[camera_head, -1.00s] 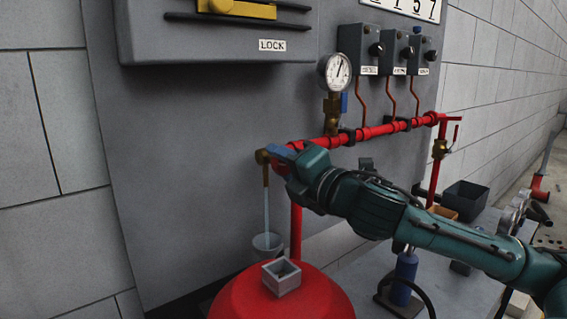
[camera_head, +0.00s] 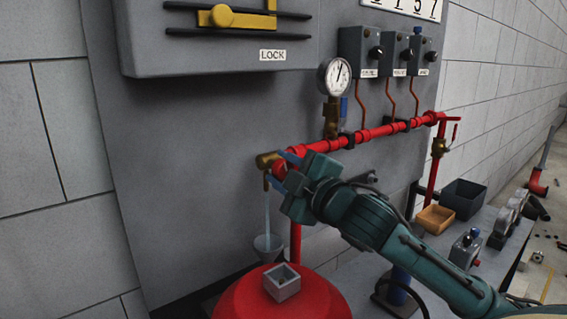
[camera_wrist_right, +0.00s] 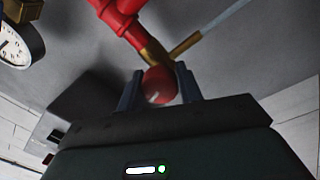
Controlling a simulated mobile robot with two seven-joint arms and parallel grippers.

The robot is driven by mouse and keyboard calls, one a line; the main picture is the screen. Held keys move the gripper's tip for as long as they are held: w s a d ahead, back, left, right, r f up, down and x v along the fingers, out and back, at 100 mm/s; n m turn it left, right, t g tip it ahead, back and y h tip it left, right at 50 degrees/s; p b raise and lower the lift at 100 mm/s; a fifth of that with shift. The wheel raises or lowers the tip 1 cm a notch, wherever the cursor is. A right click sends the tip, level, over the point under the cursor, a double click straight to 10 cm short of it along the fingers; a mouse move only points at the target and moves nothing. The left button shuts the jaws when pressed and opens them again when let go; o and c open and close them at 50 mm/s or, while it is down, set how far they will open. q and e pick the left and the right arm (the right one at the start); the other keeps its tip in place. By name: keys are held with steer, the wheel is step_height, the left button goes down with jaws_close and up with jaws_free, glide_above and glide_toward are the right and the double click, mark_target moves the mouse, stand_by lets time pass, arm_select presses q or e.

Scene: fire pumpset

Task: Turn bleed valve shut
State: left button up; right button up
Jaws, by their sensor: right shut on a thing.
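The bleed valve is a brass fitting (camera_head: 267,160) at the left end of the red pipe. Its red round knob (camera_head: 279,169) shows more clearly in the right wrist view (camera_wrist_right: 159,84), with a white mark on its face. My right gripper (camera_head: 284,170) has its two blue fingers on opposite sides of the knob and is shut on it. It also shows in the right wrist view (camera_wrist_right: 160,88). A pale stream of water (camera_head: 267,213) runs from the spout down into a grey funnel-shaped cup (camera_head: 267,246). My left gripper is not in view.
The red pipe (camera_head: 375,132) runs along the grey panel, with a pressure gauge (camera_head: 335,77) above it. A grey lock box (camera_head: 215,55) overhangs at upper left. A red tank (camera_head: 245,300) with a small square grey cup (camera_head: 282,282) stands below.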

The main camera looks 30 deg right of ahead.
steer(key=shift+r+m+p, duration=0.15)
steer(key=shift+m+p, duration=0.45)
steer(key=shift+m, duration=0.5)
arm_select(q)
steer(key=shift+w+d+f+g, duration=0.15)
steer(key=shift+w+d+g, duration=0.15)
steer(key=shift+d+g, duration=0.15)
arm_select(e)
steer(key=shift+m, duration=0.6)
arm_select(q)
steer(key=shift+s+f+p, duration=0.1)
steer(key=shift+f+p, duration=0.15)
steer(key=shift+p, duration=0.05)
arm_select(e)
steer(key=o, duration=1)
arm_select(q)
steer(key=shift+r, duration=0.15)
